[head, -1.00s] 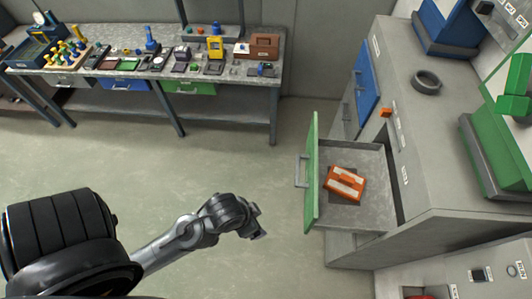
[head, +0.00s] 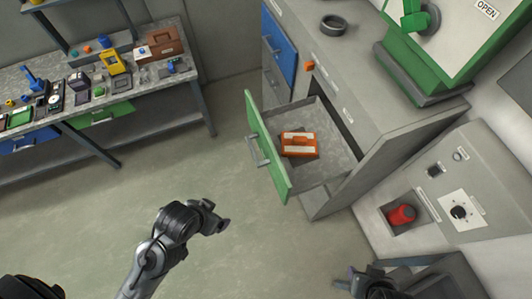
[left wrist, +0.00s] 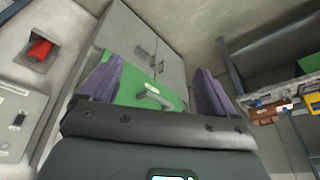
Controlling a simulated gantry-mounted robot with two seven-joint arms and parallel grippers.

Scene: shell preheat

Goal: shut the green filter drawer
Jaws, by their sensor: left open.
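The green filter drawer (head: 267,150) stands pulled out of the grey cabinet, its green front facing left with a grey handle (head: 258,151). An orange and white box (head: 299,144) lies inside. My left gripper (head: 222,218) is apart from the drawer, in front of and below its front panel in the head view. In the left wrist view the open purple fingers (left wrist: 153,90) frame the green drawer front (left wrist: 130,88) and its handle (left wrist: 152,99); nothing is between them. My right gripper (head: 350,281) shows partly at the bottom edge; its jaw state is unclear.
The grey cabinet (head: 385,130) carries a dark ring (head: 333,25) and a green machine (head: 425,65). A panel with a red knob (head: 402,214) stands at right. A workbench (head: 165,88) with tools is at upper left. Open floor (head: 170,160) lies between bench and drawer.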

